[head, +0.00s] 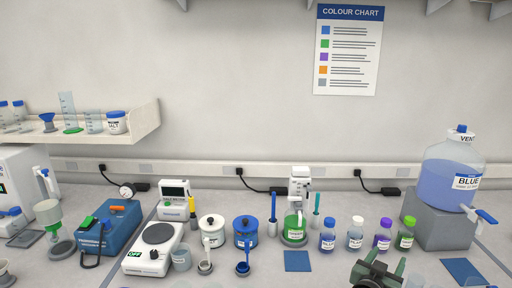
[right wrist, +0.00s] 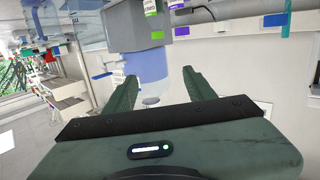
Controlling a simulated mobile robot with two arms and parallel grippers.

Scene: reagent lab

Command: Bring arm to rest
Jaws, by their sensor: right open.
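My right gripper (head: 380,268) shows at the bottom edge of the head view, right of centre, with only its dark green front part in the picture. In the right wrist view my right gripper (right wrist: 160,82) has its two green fingers spread apart, with nothing between them. The view there is tilted, with the large blue-liquid bottle and its grey block beyond the fingers. My left gripper is in neither view.
Several small capped bottles, among them the green-capped bottle (head: 405,234), stand behind the right gripper. The large blue bottle (head: 450,180) with a tap stands on a grey block (head: 437,225) at the right. A blue mat (head: 297,261) lies left of the gripper.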

